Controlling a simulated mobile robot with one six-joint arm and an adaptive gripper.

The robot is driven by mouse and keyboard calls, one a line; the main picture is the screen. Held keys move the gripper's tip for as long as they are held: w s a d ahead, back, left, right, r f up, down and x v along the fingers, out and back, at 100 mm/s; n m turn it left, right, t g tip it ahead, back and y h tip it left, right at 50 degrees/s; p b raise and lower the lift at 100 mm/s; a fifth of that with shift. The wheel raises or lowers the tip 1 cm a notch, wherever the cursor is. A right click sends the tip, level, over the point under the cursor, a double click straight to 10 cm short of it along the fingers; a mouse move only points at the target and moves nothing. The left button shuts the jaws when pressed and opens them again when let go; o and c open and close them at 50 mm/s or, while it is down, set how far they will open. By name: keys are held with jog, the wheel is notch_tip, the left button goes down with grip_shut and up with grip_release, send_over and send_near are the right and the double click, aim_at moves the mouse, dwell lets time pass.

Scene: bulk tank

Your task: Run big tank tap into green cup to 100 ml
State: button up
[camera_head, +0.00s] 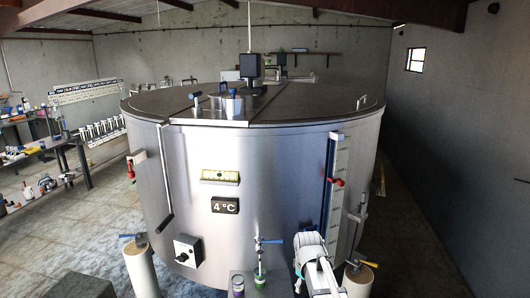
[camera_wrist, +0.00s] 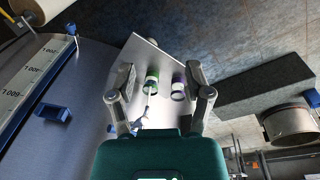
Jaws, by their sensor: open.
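The big steel tank (camera_head: 285,200) fills the middle of the head view. At its front stands a tap (camera_head: 259,254) with a blue lever (camera_head: 271,240). A green cup (camera_head: 260,280) stands below the tap on a grey stand, with a purple cup (camera_head: 238,285) to its left. In the wrist view the green cup (camera_wrist: 152,84) and purple cup (camera_wrist: 178,90) show beyond my gripper (camera_wrist: 160,78). My gripper is open and empty, its fingers apart in front of the cups. The cups' fill level cannot be read.
A blue level scale (camera_head: 334,185) runs up the tank's front. A control box (camera_head: 188,250) juts from the tank. A workbench (camera_head: 35,150) stands far left.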

jog(key=s+d+f+m+b, duration=0.2)
jog(key=s+m, duration=0.2)
jog(key=s, duration=0.3)
jog(key=s+d+f+m+g+b, duration=0.1)
jog(key=s+d+f+m+b, duration=0.1)
jog(key=s, duration=0.5)
jog(key=f+m, duration=0.1)
jog(key=m, duration=0.1)
jog(key=shift+f+m+b, duration=0.25)
jog(key=shift+m+b, duration=0.05)
dwell(2.0)
jog(key=shift+w, duration=0.1)
dwell(1.7)
